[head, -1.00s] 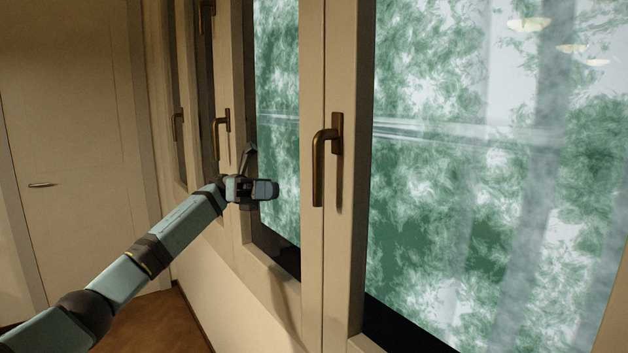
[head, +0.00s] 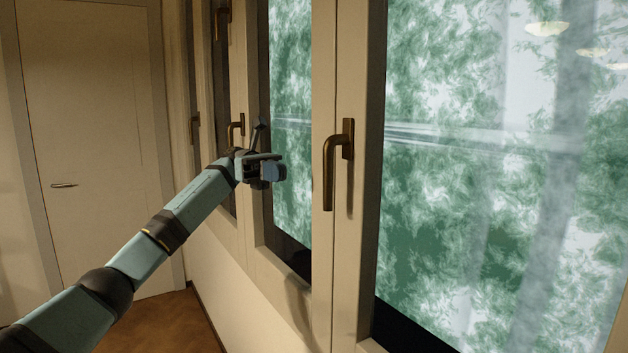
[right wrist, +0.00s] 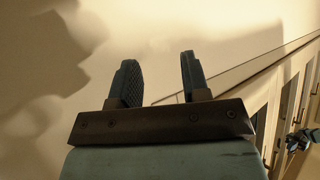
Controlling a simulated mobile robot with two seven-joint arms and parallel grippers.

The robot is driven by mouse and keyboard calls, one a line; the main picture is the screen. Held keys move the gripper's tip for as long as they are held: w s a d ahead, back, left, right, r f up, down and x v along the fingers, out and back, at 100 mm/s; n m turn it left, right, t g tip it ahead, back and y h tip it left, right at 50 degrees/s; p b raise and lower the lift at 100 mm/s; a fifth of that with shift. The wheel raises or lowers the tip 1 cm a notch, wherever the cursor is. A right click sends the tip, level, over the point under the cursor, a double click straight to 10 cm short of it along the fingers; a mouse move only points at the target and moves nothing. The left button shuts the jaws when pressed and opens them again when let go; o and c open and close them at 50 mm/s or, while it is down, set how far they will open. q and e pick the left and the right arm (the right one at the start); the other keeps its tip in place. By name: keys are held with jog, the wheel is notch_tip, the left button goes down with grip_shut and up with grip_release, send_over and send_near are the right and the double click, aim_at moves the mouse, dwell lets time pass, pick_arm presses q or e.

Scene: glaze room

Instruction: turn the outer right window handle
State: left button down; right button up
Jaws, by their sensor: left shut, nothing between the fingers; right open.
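The rightmost window handle (head: 330,172) is a bronze lever on an upright plate, on the light frame between two panes in the head view. Its lever hangs straight down. My left gripper (head: 276,172) is shut and empty, left of this handle, in front of the neighbouring pane and apart from the handle. My right gripper is out of the head view. In the right wrist view my right gripper (right wrist: 160,82) is open, with nothing between its fingers and a pale wall behind.
More bronze handles, a second one (head: 240,128) and a third (head: 194,128), sit on frames farther left. A pale door (head: 95,120) with a small lever stands at the far left. A brown floor (head: 165,325) shows below the window wall.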

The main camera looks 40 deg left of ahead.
pick_arm(q)
jog(key=p, duration=0.2)
send_near(324, 185)
jog(key=d, duration=0.5)
jog(key=shift+s+d, duration=0.1)
jog(key=shift+d, duration=0.1)
jog(key=shift+s+d, duration=0.15)
jog(key=shift+d, duration=0.5)
jog(key=shift+f, duration=0.15)
